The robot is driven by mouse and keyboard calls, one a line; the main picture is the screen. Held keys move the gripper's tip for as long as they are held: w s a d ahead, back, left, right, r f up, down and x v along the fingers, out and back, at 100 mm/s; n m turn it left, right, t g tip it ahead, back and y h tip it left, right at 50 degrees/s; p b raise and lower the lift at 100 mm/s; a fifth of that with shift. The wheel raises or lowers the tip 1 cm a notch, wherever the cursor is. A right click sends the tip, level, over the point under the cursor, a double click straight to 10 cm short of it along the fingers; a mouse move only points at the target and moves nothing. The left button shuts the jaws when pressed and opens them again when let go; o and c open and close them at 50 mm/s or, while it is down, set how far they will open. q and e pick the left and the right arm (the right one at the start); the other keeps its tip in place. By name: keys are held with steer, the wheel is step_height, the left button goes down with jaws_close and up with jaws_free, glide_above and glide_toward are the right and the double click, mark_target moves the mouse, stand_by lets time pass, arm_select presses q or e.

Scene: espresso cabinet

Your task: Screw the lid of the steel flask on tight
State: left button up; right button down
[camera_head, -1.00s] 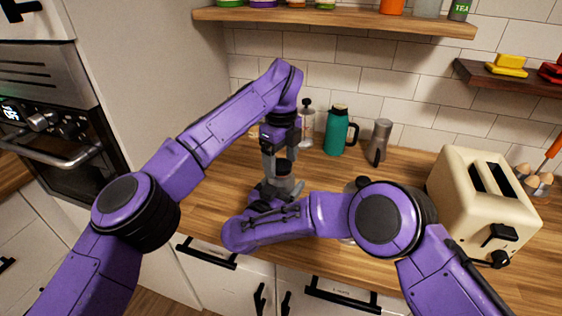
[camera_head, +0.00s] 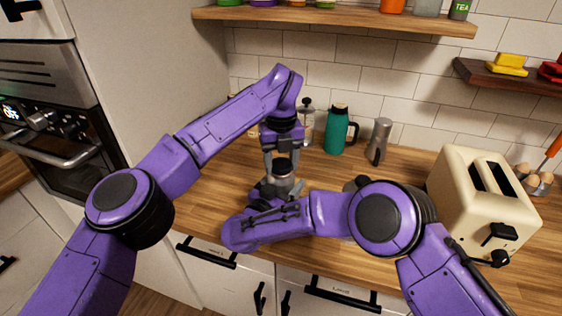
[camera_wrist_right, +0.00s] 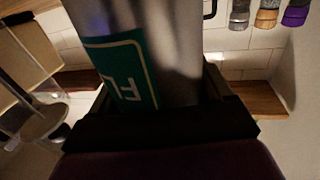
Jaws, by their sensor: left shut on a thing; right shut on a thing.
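The steel flask (camera_head: 283,184) stands at the counter's front, partly hidden by my right wrist. Its dark lid (camera_head: 282,168) sits on top of it. My left gripper (camera_head: 282,163) comes down from above and is shut on the lid, one finger on each side. My right gripper (camera_wrist_right: 160,112) is shut around the flask's body. In the right wrist view the steel body (camera_wrist_right: 178,45) with its green label (camera_wrist_right: 125,70) fills the middle between the dark fingers. The lid is out of that view, so how tightly it sits cannot be seen.
Behind stand a glass press (camera_head: 307,127), a green jug (camera_head: 337,130) and a grey metal grinder-like cylinder (camera_head: 379,140). A cream toaster (camera_head: 475,205) stands at right. A tall cabinet side (camera_head: 150,80) bounds the left. Counter between flask and toaster is partly covered by my right arm.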

arm_select(q)
steer(key=m, duration=0.6)
steer(key=shift+m, duration=0.3)
steer(key=shift+f, duration=0.15)
steer(key=o, duration=1.2)
steer(key=shift+r, duration=2.35)
